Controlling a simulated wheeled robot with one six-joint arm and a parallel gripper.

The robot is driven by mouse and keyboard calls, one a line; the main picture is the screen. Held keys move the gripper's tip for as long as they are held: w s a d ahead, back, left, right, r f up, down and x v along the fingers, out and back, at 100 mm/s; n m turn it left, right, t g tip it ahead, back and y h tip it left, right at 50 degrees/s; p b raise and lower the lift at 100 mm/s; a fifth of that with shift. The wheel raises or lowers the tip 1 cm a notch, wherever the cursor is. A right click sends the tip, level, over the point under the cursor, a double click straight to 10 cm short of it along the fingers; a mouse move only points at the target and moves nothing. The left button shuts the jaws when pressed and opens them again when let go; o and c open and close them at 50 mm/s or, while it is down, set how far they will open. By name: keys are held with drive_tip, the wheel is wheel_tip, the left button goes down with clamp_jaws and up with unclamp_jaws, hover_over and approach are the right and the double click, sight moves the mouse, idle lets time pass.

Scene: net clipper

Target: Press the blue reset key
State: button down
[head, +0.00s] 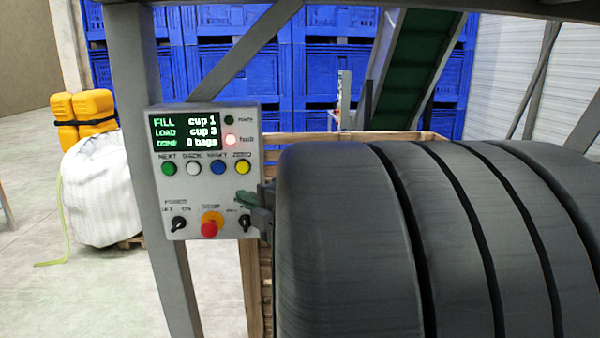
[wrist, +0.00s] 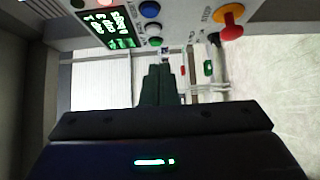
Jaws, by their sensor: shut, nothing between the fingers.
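The blue reset key (head: 217,168) is on the grey control panel (head: 190,213), between the white key (head: 193,168) and the yellow key (head: 243,167). In the wrist view the blue key (wrist: 150,9) is near the top edge. My gripper (wrist: 160,68) shows there as dark green fingers, shut and empty, below the row of keys and apart from the blue key. In the head view my gripper (head: 250,199) shows at the panel's lower right edge, right of and lower than the blue key; my arm hides much of it.
The green key (head: 168,168) is at the row's left end. The red stop button (head: 209,228) and two black knobs sit below. A red lamp (head: 230,140) is lit beside the screen (head: 186,133). A grey post (head: 139,120) stands behind the panel. My arm fills the right foreground.

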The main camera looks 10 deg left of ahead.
sight(218, 168)
drive_tip(key=shift+w+d+p+x, duration=0.25)
drive_tip(key=shift+w+x, duration=0.2)
drive_tip(key=shift+x, duration=1.7)
drive_tip(key=shift+w+d+p+x, duration=0.3)
drive_tip(key=shift+w+x, duration=0.15)
drive_tip(key=shift+x, duration=1.65)
drive_tip(key=shift+w+d+p+x, duration=0.25)
drive_tip(key=shift+w+x, duration=0.15)
drive_tip(key=shift+x, duration=1.75)
